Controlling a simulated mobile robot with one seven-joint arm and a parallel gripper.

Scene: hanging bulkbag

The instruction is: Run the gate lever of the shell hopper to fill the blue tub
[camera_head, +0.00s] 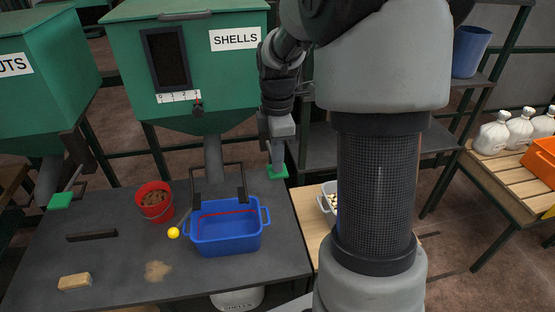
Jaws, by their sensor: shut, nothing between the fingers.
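The green shell hopper (215,50) carries a "SHELLS" label, and its grey spout (213,158) points down behind the blue tub (226,239). The tub stands upright on the dark table, with a red line along its inside; I see no shells in it. The lever's green pad (277,173) is right of the spout. My gripper (278,163) is shut and points down, its fingertips at the pad's top. I cannot tell whether they touch or press it. The rest of the lever is mostly hidden behind my gripper.
A dark frame (219,164) stands at the tub's back. Another hopper (45,65) stands far left. My arm hides much of the right.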

